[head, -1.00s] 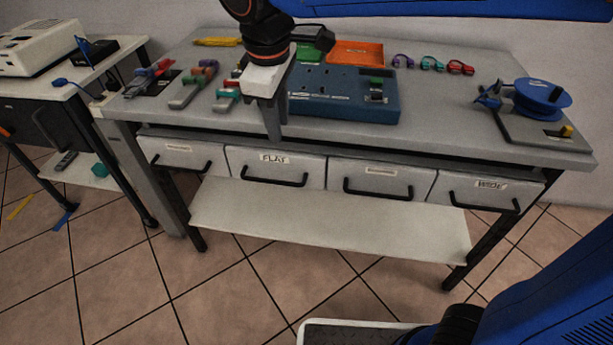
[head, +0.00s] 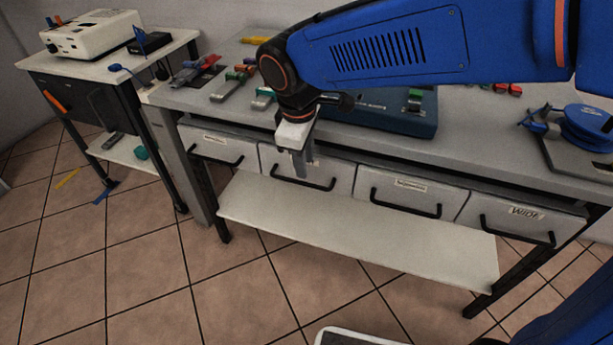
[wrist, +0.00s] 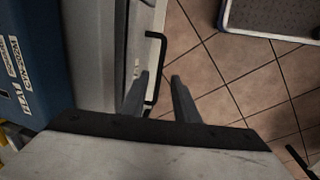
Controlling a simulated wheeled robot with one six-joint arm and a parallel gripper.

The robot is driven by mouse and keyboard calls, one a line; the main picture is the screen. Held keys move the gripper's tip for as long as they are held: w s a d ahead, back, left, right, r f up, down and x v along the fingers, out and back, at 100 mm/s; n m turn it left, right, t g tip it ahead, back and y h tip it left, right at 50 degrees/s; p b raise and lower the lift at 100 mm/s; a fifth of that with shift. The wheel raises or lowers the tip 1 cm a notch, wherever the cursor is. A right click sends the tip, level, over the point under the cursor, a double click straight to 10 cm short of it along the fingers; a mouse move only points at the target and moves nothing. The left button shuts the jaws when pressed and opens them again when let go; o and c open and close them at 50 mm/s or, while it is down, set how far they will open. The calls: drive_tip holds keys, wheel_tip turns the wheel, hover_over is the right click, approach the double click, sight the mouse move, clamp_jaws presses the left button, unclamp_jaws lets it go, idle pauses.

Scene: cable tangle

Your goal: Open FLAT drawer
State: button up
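The FLAT drawer (head: 338,176) is the second grey drawer from the left under the workbench, and it looks shut. Its label is mostly hidden behind my gripper. Its black bar handle (head: 318,186) shows below and right of my gripper (head: 300,172). In the wrist view, my gripper (wrist: 159,76) has its two fingers apart with nothing held. The black handle (wrist: 162,50) there runs from ahead of the fingertips back into the gap between them. I cannot tell whether the fingers are level with the handle or touch it.
Other shut drawers flank it, including a left one (head: 217,145) and the WIDE drawer (head: 520,218). A pale lower shelf (head: 350,230) lies beneath. The blue box (head: 400,118) sits on the bench above. Tiled floor in front is clear.

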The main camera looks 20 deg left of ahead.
sight(307, 183)
drive_tip(key=f, duration=0.3)
drive_tip(key=w+f, duration=0.1)
drive_tip(key=f, duration=0.2)
drive_tip(key=shift+w+f, duration=0.15)
drive_tip(key=shift+f, duration=0.25)
clamp_jaws()
